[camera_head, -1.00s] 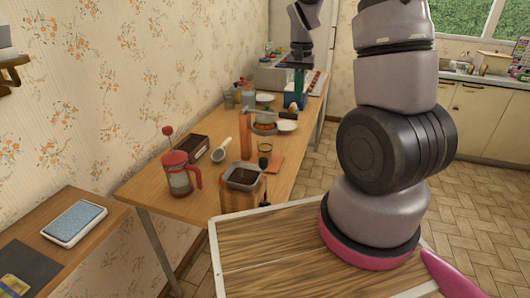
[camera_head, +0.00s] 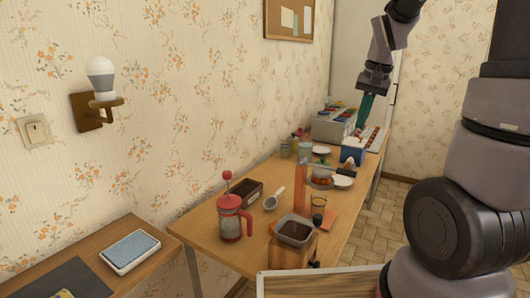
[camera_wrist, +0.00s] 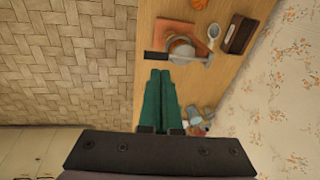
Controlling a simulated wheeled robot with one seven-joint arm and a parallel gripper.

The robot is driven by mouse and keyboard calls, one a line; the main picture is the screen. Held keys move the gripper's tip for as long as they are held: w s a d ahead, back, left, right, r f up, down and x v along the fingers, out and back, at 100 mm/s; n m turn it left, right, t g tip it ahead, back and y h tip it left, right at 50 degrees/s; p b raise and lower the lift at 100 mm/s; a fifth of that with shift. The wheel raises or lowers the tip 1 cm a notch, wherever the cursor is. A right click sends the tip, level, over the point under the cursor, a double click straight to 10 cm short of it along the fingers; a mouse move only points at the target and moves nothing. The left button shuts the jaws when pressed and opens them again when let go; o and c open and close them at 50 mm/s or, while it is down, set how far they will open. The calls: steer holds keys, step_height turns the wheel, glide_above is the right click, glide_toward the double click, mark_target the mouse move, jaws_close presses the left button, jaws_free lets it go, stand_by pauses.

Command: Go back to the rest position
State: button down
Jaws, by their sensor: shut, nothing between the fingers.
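My gripper (camera_head: 364,112) has green fingers and hangs over the far end of the long wooden table (camera_head: 210,232) in the head view. In the wrist view my gripper (camera_wrist: 161,75) points down with its two green fingers together and nothing between them. Below it the wrist view shows the table's edge with the floor beside it. The fingertips look apart from the things on the table.
A red French press (camera_head: 231,222), a dark box (camera_head: 245,194), a container of dark grounds (camera_head: 295,231) and an orange upright piece (camera_head: 301,187) stand on the table. A blue-white box (camera_head: 353,152) stands near my gripper. Parquet floor (camera_wrist: 70,60) lies clear beside the table.

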steer(key=s+a+r+n+t, duration=0.1)
steer(key=s+a+r+t, duration=0.1)
steer(key=s+r, duration=0.3)
steer(key=s+a+r+n+t+y, duration=0.1)
steer(key=s+a+r+t, duration=0.2)
steer(key=s, duration=0.7)
step_height(320, 180, up, 3)
steer(key=shift+s+f, duration=0.15)
steer(key=shift+s, duration=0.25)
